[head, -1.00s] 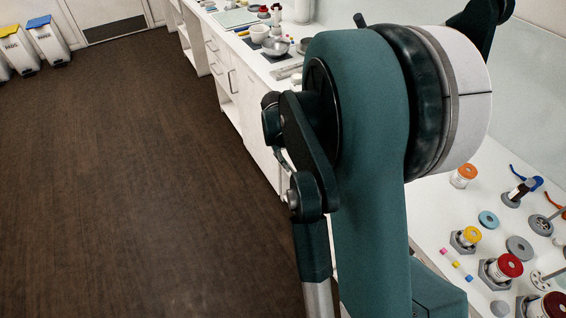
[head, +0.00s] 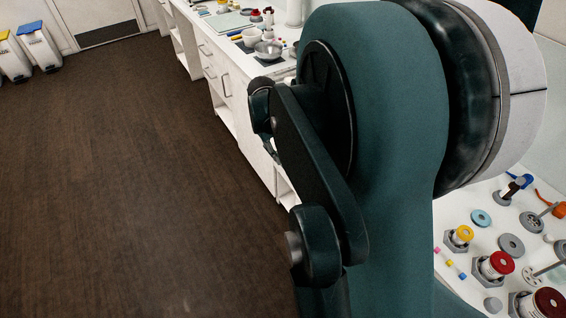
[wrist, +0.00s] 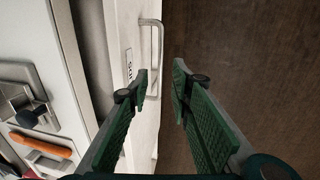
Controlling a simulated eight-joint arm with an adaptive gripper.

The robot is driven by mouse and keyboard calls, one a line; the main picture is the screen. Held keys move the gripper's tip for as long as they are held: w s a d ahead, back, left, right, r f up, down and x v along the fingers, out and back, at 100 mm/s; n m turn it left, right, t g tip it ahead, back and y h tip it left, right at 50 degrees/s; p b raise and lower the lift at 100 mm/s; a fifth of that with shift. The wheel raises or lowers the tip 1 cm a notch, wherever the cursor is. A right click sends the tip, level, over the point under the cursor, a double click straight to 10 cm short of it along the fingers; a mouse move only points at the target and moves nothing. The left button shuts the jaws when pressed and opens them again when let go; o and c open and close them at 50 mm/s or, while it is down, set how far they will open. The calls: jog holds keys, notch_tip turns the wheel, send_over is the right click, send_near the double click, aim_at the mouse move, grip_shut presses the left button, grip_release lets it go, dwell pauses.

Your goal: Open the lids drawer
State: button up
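In the wrist view a white drawer front (wrist: 122,28) carries a pale bar handle (wrist: 157,50) and a small label (wrist: 129,66), whose text I cannot read with certainty. My gripper (wrist: 161,74) is open and empty, with its two green fingers pointing toward the handle. The handle lies ahead of the gap, closer to the left fingertip, which overlaps its lower part in the picture. I cannot tell whether they touch. The drawer looks shut. The head view does not show my gripper; my own arm blocks much of that view.
The countertop (wrist: 35,75) left of the drawer holds an orange object (wrist: 40,145) and a grey metal piece (wrist: 25,104). Dark floor (head: 130,190) is clear. The head view also shows a bench with several jars, including a red-capped one (head: 501,263).

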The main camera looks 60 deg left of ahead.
aim_at(284, 167)
dwell(0.4)
jog(key=shift+w+f+b, duration=0.25)
jog(key=shift+f, duration=1)
jog(key=shift+w+f+b, duration=0.2)
jog(key=shift+w+f, duration=0.05)
jog(key=shift+f, duration=1)
jog(key=shift+w+f+b, duration=0.25)
jog(key=shift+f, duration=1)
grip_shut()
